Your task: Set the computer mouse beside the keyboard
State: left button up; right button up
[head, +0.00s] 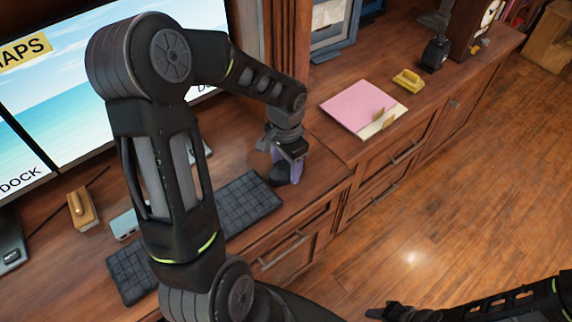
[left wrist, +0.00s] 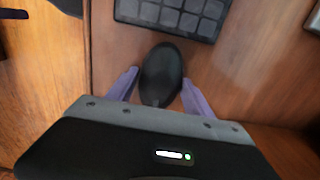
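The black computer mouse (left wrist: 162,75) sits between the purple fingers of my left gripper (left wrist: 162,88) in the left wrist view. The fingertips lie close against both its sides. In the head view, my left gripper (head: 284,168) points down at the desk, just past the right end of the dark keyboard (head: 243,205). The mouse is low, at or very near the desk top; I cannot tell whether it touches. My left arm hides the keyboard's middle. A keyboard corner (left wrist: 172,14) shows in the wrist view, apart from the mouse. My right gripper (head: 397,312) is at the bottom edge, fingers unclear.
On the right are a pink folder (head: 355,103) and a yellow object (head: 408,81). Bare desk (head: 325,168) lies right of the gripper.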

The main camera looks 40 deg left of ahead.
aim_at(286, 165)
pick_arm(q)
jog(key=o, duration=0.4)
jog(key=shift+r, duration=0.1)
notch_tip(286, 165, up, 12)
dwell(0.6)
jog(key=shift+r, duration=0.1)
